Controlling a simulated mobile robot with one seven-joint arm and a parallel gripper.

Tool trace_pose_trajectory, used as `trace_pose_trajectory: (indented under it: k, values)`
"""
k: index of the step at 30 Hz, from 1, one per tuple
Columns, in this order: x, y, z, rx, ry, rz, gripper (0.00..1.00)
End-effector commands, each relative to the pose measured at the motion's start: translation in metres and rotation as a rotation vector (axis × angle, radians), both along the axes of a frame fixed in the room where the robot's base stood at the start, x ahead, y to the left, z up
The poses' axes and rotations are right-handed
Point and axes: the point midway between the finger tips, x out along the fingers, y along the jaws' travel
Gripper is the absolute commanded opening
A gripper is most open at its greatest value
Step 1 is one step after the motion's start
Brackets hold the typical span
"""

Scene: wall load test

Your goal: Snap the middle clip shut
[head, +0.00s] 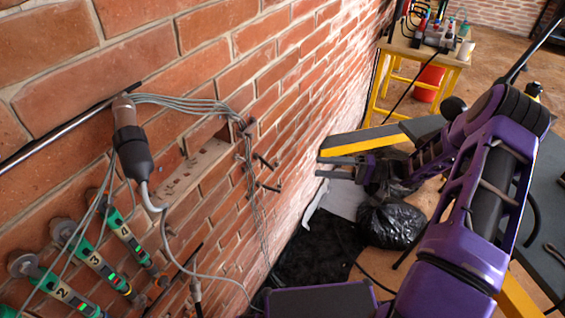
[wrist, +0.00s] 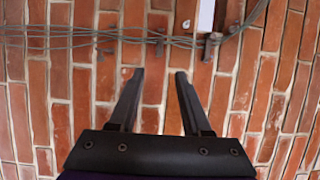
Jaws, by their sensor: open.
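In the wrist view a bundle of thin grey cables (wrist: 75,38) runs across the brick wall through a row of small grey clips. The middle clip (wrist: 157,42) sits just beyond my fingertips, between a left clip (wrist: 103,46) and a right clip (wrist: 209,44). The clips are too small to tell whether each is open or shut. My gripper (wrist: 159,75) is open and empty, its two dark fingers pointing at the wall below the cables. In the head view my gripper (head: 335,168) is right of the cables (head: 190,104), apart from the wall.
Dark pegs (head: 268,161) stick out of the wall near the cables. A grey connector (head: 130,140) hangs at left above numbered green-lit devices (head: 95,262). A black bag (head: 390,222) lies on the floor; a yellow table (head: 425,55) stands behind.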

Motion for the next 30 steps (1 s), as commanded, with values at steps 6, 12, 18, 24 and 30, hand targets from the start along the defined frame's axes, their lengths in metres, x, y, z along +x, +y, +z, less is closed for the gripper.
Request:
trace_pose_trajectory:
  k: [6,12,18,24,30]
  values:
    - [0.008,0.05,0.001,0.0,0.001,0.005,0.49]
    - [0.015,0.088,0.001,-0.001,0.001,0.004,0.49]
    - [0.02,0.11,0.0,-0.002,0.0,0.002,0.49]
    - [0.021,0.115,0.0,-0.002,0.0,0.0,0.49]
    - [0.021,0.115,0.0,-0.002,0.0,0.0,0.45]
